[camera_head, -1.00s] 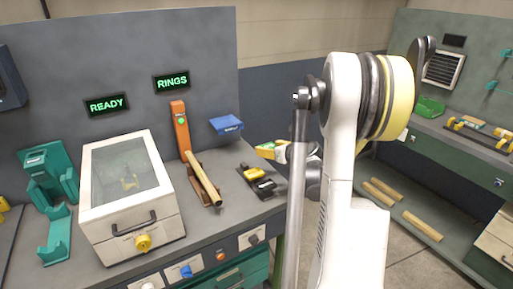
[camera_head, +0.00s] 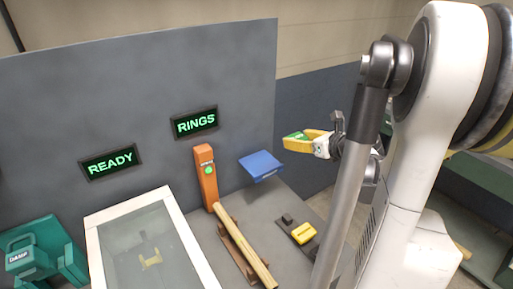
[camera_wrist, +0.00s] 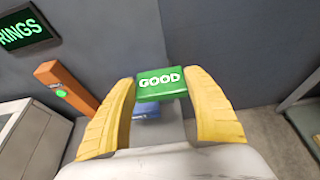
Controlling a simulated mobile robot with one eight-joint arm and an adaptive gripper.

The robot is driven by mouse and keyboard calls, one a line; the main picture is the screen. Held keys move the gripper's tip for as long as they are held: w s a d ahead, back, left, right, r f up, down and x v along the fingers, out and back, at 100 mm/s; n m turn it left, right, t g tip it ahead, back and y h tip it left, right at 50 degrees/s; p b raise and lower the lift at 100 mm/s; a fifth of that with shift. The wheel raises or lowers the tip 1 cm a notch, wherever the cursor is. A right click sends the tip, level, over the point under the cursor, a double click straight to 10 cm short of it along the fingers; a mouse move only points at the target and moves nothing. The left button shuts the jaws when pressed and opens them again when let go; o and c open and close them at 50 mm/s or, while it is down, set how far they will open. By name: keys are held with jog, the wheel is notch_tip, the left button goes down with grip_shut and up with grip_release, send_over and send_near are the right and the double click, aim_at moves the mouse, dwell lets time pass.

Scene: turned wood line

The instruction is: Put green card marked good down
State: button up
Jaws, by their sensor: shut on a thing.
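The green card marked GOOD (camera_wrist: 160,83) is between the yellow fingers of my gripper (camera_wrist: 160,100) in the wrist view, its lettering facing the camera. In the head view my gripper (camera_head: 297,142) is shut on the card, whose green edge shows between the fingers. The gripper is raised in the air, to the right of and above a blue tray (camera_head: 260,165) on the bench. In the wrist view the blue tray (camera_wrist: 146,110) shows partly behind and below the card.
An orange post (camera_head: 205,175) with a green light stands left of the blue tray. A wooden rod (camera_head: 245,245) lies on a rack, with a yellow block (camera_head: 303,233) beside it. A glass-topped box (camera_head: 150,250) and a teal holder (camera_head: 40,255) are further left. RINGS and READY signs hang behind.

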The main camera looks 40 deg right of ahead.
jog(key=shift+w+a, duration=0.25)
jog(key=shift+w, duration=0.05)
jog(key=b, duration=0.3)
send_over(257, 159)
jog(key=s, duration=0.4)
notch_tip(257, 159, down, 7)
jog(key=shift+w+a+r, duration=0.1)
jog(key=shift+w+r, duration=0.05)
jog(key=shift+f+b, duration=1)
jog(key=shift+f, duration=0.95)
jog(key=shift+f, duration=0.1)
jog(key=shift+w+f, duration=0.1)
jog(key=shift+f, duration=0.1)
jog(key=o, duration=0.9)
jog(key=shift+r, duration=0.1)
jog(key=shift+r, duration=0.1)
